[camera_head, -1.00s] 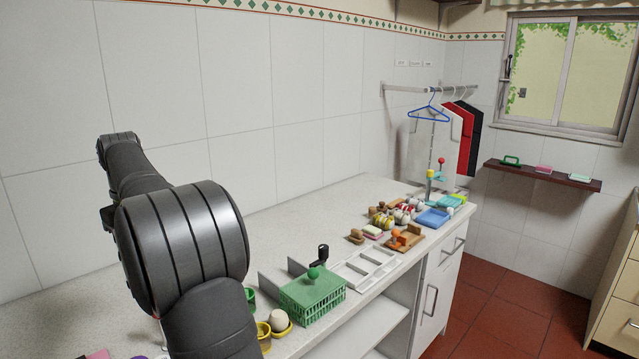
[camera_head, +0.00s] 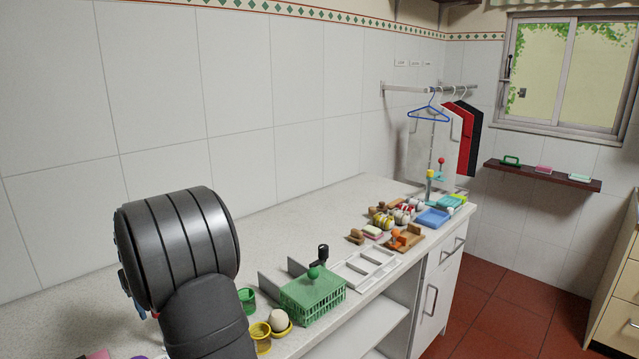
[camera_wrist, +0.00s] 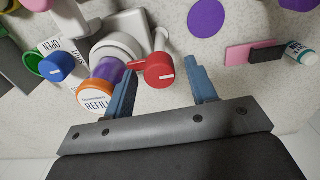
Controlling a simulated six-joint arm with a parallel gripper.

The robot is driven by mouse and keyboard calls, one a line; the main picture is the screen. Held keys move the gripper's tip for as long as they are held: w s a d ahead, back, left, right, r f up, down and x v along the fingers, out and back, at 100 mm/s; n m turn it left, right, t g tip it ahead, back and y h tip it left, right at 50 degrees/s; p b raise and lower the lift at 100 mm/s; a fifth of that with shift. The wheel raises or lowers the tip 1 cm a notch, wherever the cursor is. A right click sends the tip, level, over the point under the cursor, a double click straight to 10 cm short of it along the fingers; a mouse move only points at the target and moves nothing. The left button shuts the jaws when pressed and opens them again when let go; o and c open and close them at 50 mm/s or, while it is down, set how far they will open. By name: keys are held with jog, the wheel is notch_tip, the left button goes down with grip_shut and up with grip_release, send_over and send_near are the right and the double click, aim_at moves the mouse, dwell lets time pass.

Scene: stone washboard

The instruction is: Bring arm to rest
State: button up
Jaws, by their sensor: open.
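My gripper (camera_wrist: 163,96) shows in the wrist view with its two blue-grey fingers spread apart. Nothing is clearly held between them. A red knob (camera_wrist: 159,70) on a white fitting shows beyond and partly between the fingers, close to the left one; I cannot tell whether they touch.
The counter (camera_head: 225,235) holds a green basket (camera_head: 312,298), a white tray (camera_head: 366,268) and several small items farther right. In the wrist view a container with an orange rim (camera_wrist: 98,95) and a blue knob (camera_wrist: 56,68) lie left. The wall is behind.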

jog(key=m, duration=0.7)
jog(key=shift+m, duration=0.4)
jog(key=m, duration=0.6)
jog(key=shift+d+m, duration=0.1)
jog(key=shift+m, duration=0.3)
jog(key=n, duration=0.4)
jog(key=shift+n, duration=3)
